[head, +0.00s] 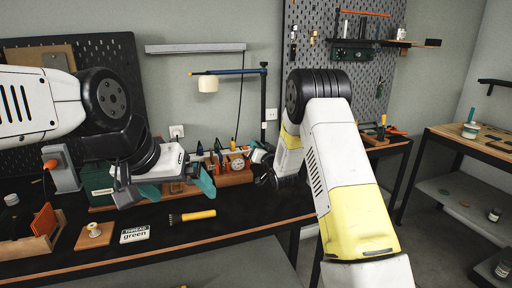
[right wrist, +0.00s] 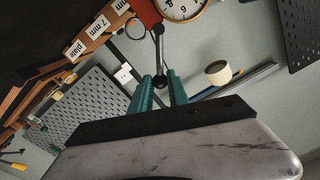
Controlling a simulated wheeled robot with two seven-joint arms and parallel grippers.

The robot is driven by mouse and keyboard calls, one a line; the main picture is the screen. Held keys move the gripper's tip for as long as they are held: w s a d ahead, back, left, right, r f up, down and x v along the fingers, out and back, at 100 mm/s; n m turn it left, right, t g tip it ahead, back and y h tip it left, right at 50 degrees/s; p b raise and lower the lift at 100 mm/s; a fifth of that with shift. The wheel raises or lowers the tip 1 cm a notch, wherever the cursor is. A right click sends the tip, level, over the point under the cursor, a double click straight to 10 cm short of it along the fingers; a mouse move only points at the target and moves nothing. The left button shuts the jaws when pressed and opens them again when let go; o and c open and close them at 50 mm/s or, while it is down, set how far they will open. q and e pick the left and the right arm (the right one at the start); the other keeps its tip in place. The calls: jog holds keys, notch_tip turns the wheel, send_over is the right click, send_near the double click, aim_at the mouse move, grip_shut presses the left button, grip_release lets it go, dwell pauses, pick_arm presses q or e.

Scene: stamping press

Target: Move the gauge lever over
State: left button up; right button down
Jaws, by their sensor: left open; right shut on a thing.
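The gauge shows its white round dial (right wrist: 182,8) at the top of the right wrist view, beside a red-orange part. Its thin metal lever (right wrist: 158,50) points down in that view and ends in a dark ball. My right gripper (right wrist: 160,86) has its green fingers shut on the lever's ball end. In the head view the gauge dial (head: 237,164) is small on the bench, and my right gripper (head: 262,160) is beside it, its fingers mostly hidden. My left gripper (head: 178,187) is open and empty above the bench, its teal fingers wide apart.
A wooden rack with labels "7 mm" and "plate" (right wrist: 88,38) is near the gauge. On the bench are a yellow-handled brush (head: 192,216), a "THREAD green" card (head: 134,235), a spool (head: 94,230) and a wooden holder (head: 30,246). A lamp (head: 208,84) stands behind. The bench's front right is clear.

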jog(key=shift+w+d+f, duration=0.15)
jog(key=shift+d+f, duration=0.3)
jog(key=shift+d, duration=0.15)
jog(key=c, duration=1.2)
grip_release()
